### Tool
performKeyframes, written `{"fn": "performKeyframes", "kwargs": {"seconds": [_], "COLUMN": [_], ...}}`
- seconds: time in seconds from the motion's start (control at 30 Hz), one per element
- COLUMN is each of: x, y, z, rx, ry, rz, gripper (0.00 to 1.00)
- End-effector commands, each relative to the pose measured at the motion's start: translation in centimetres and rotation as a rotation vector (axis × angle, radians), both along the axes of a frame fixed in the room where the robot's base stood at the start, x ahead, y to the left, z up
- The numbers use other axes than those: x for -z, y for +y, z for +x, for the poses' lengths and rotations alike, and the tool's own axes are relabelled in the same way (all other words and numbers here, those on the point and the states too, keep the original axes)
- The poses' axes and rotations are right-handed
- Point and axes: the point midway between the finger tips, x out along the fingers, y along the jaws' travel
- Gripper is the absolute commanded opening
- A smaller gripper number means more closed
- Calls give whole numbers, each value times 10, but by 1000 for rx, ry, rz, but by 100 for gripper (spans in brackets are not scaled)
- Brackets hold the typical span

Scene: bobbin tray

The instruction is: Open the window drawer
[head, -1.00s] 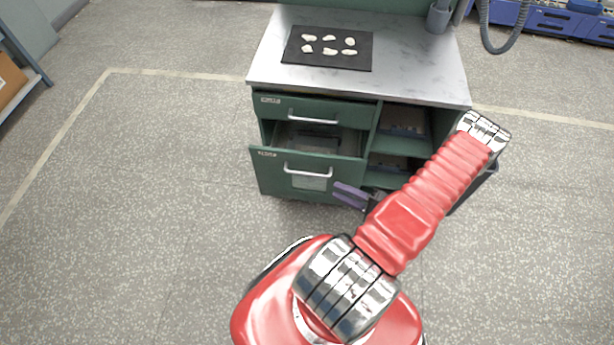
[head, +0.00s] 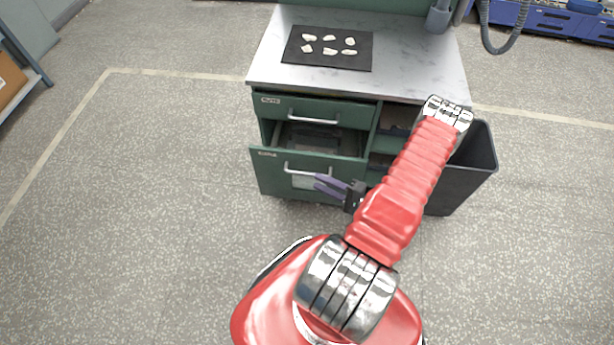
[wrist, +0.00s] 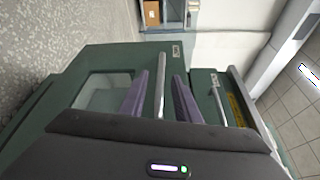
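The window drawer (head: 268,172) is the lower green drawer of the cabinet, with a pale window panel (head: 303,182) and a silver bar handle (head: 290,167). It stands pulled out, with its inside showing behind the front. In the wrist view, the window (wrist: 100,92) is left of the handle (wrist: 160,85). My gripper (head: 317,183) has purple fingers and is in front of the drawer at the handle's right end. In the wrist view my gripper (wrist: 160,95) is open, one finger on each side of the handle in the picture. I cannot tell any contact.
The upper drawer (head: 345,112) is above, with its own handle (head: 313,119). Open shelves are to the right, partly hidden by my arm. A dark bin (head: 470,165) stands at the cabinet's right. A black mat (head: 300,57) with pale pieces lies on the worktop. Floor at left is clear.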

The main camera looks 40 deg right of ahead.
Motion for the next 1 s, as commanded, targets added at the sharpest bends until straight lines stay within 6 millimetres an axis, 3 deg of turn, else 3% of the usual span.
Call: {"fn": "performKeyframes", "kwargs": {"seconds": [0.53,1.0], "x": [4,5], "y": [16,17], "z": [55,62], "rx": [-2,1], "ry": [0,0], "rz": [-1,-1], "gripper": [30,27]}}
